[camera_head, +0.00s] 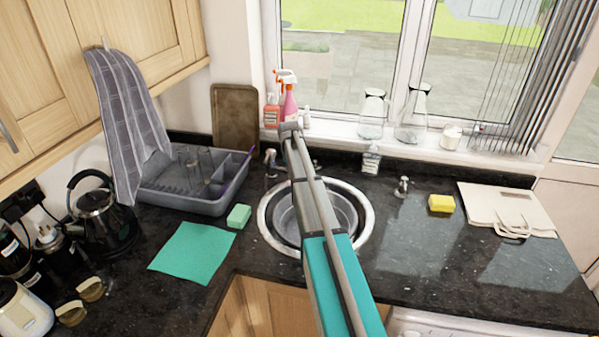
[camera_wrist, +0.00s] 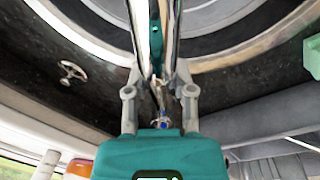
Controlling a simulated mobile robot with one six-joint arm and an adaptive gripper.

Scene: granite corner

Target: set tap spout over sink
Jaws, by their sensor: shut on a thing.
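The round steel sink (camera_head: 367,212) is set in the black worktop, its middle covered by my arm in the head view. In the wrist view the sink rim (camera_wrist: 218,52) curves across the top. The shiny chrome tap spout (camera_wrist: 157,40) runs up the middle of that view, toward the sink. My gripper (camera_wrist: 157,86) has its grey fingers on either side of the spout and is shut on it. The contact is partly hidden. In the head view my arm hides the spout and gripper.
A grey dish rack (camera_head: 205,205) stands left of the sink, near a green sponge (camera_head: 239,216) and teal cloth (camera_head: 192,250). A yellow sponge (camera_head: 441,203) and beige bag (camera_head: 510,209) lie right. A soap bottle (camera_head: 371,160) stands behind. The front right worktop is clear.

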